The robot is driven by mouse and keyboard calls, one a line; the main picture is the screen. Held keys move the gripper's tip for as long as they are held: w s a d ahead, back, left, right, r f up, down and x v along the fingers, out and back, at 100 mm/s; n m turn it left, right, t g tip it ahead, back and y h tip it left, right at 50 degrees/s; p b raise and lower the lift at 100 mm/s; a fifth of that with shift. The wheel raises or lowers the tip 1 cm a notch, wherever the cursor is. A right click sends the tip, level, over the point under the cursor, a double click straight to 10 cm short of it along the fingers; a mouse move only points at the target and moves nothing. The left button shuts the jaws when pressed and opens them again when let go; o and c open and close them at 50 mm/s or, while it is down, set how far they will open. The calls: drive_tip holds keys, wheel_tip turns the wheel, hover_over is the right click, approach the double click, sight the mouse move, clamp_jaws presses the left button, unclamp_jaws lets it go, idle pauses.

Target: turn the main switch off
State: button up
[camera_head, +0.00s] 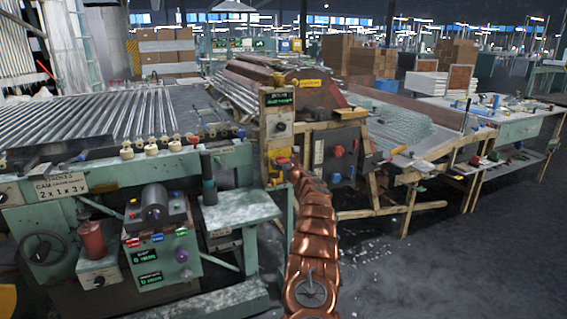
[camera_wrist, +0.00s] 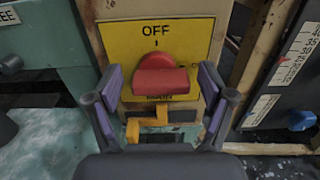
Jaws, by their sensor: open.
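The main switch (camera_wrist: 158,76) is a red rotary knob on a yellow plate (camera_wrist: 193,42) marked OFF at the top, seen in the wrist view. The knob's grip bar lies roughly level across the plate. My gripper (camera_wrist: 160,100) is open, with one finger on each side of the knob and a gap to it on both sides. I cannot tell how far the fingertips are from the plate. In the head view the red knob (camera_head: 282,162) shows small on the post at the end of my copper-coloured arm, and my gripper is hard to make out there.
A dark panel with white scales and a blue knob (camera_wrist: 301,120) stands right of the switch. An orange bracket (camera_wrist: 158,122) sits just below the plate. In the head view, a green machine bench (camera_head: 238,208) is at left and a wooden-legged table (camera_head: 408,190) at right.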

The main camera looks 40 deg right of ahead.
drive_tip(key=c, duration=1.2)
drive_tip(key=shift+o, duration=0.2)
drive_tip(key=shift+f, duration=0.1)
drive_tip(key=n+b, duration=0.2)
drive_tip(key=n, duration=0.1)
drive_tip(key=shift+f+b, duration=0.15)
drive_tip(key=shift+b, duration=0.2)
drive_tip(key=n+b, duration=0.4)
drive_tip(key=n, duration=0.4)
drive_tip(key=n+b, duration=0.1)
drive_tip(key=n, duration=0.1)
drive_tip(key=shift+r+n+b, duration=0.2)
drive_tip(key=shift+n+b, duration=0.1)
drive_tip(key=shift+n, duration=0.1)
drive_tip(key=shift+a+n, duration=0.1)
drive_tip(key=shift+n, duration=1.9)
